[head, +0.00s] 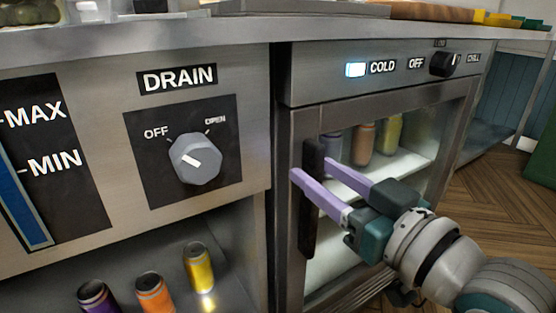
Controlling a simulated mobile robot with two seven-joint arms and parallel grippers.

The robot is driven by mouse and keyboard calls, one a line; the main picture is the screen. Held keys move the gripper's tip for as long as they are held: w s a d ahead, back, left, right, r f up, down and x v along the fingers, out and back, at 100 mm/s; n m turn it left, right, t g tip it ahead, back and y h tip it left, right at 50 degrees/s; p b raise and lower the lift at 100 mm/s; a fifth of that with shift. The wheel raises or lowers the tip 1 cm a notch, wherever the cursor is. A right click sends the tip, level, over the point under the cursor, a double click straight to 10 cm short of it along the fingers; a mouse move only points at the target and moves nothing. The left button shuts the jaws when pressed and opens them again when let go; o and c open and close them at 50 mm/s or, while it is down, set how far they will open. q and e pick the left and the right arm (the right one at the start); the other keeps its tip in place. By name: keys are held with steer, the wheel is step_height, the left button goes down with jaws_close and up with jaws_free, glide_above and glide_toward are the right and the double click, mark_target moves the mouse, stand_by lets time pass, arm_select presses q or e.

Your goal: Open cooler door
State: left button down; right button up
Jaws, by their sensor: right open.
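The cooler door (297,160) is a metal-framed glass door under the counter at the right, and it looks shut. Its dark vertical handle (308,235) runs along the left side of the frame. My right gripper (310,167) is open, with its two lilac fingers at the upper part of the handle. One finger lies to the left and one to the right of it. I cannot tell whether they touch it. The fingers and wrist hide part of the handle and glass. My left gripper is not in view.
Cans (363,143) stand on a shelf behind the glass. Above the door are a lit COLD lamp (355,69) and a black knob (444,64). At the left are a DRAIN knob (196,158) and an open shelf with three cans (199,267). Wooden floor (500,205) is clear at right.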

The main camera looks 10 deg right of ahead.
jaws_close()
stand_by(1.4)
